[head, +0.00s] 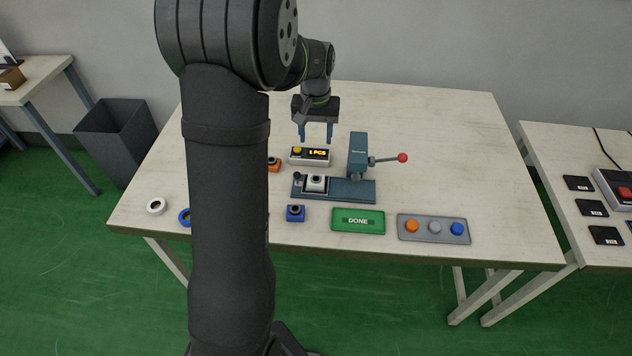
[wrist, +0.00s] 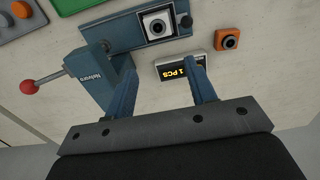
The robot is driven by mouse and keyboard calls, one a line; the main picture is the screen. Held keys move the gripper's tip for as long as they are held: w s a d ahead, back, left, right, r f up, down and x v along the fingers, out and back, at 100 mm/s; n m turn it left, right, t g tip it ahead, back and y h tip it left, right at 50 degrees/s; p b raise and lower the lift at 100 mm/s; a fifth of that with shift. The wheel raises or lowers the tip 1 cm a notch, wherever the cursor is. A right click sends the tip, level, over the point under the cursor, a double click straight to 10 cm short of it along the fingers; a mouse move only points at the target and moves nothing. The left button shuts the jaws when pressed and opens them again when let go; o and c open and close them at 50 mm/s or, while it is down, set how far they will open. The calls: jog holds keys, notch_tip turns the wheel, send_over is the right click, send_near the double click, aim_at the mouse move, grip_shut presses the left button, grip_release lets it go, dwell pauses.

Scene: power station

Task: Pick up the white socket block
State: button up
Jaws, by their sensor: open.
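The white socket block (head: 316,183) sits in the left part of the blue press fixture's base (head: 354,190), below the small display box in the head view. In the wrist view the white block (wrist: 157,25) shows a dark round hole in its face and lies in a frame on the blue base (wrist: 121,36). My gripper (head: 317,139) is open and empty, with its two blue fingers pointing down above the back of the display box. In the wrist view the gripper (wrist: 163,84) is apart from the block.
The press has an upright column (head: 357,155) and a red-knobbed lever (head: 402,158) right of the block. The display box (head: 316,157) reads "1 PCS". An orange block (head: 274,165), a blue block (head: 296,213), a green DONE plate (head: 358,221) and a grey button tray (head: 434,229) lie nearby.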

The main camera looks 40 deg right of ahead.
send_over(316, 175)
notch_tip(316, 175, down, 10)
jog(key=shift+s+a+r, duration=0.1)
jog(key=shift+a, duration=0.05)
jog(key=shift+d+f, duration=0.2)
jog(key=shift+f, duration=2.6)
jog(key=c, duration=0.7)
